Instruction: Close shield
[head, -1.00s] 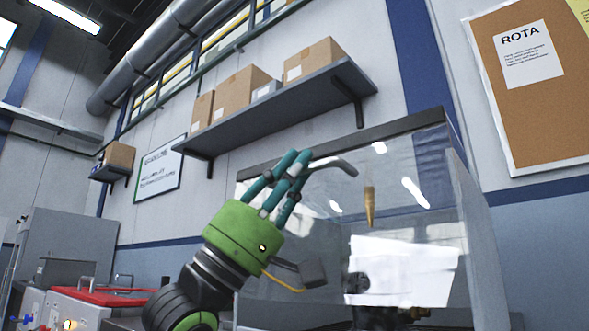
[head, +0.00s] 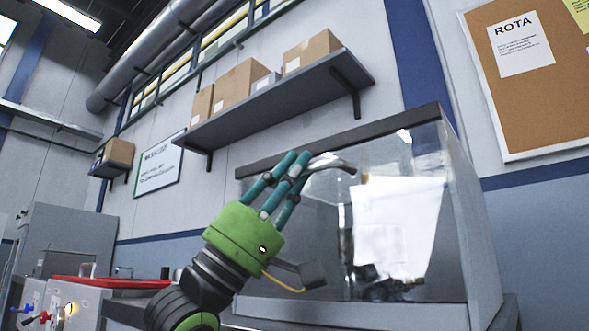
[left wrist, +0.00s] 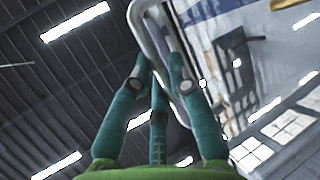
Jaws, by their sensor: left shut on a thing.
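The shield (head: 400,165) is a clear, glossy pane on the front of a grey machine enclosure under a dark top rail. Bright reflections and a white sheet-like patch show on or through it. A curved grey handle (head: 335,162) stands at its left part. My left gripper (head: 295,160), green with teal fingers, is shut on this handle. In the left wrist view the handle (left wrist: 148,35) is a pale metal loop between the teal fingers (left wrist: 158,75). The pane's lower edge is hard to make out. My right gripper is not in view.
A wall shelf (head: 280,105) with cardboard boxes (head: 240,88) is above the enclosure. The enclosure's grey side wall (head: 478,230) stands at the right. A red-topped unit (head: 110,283) is at the lower left. A notice board (head: 530,80) hangs at the upper right.

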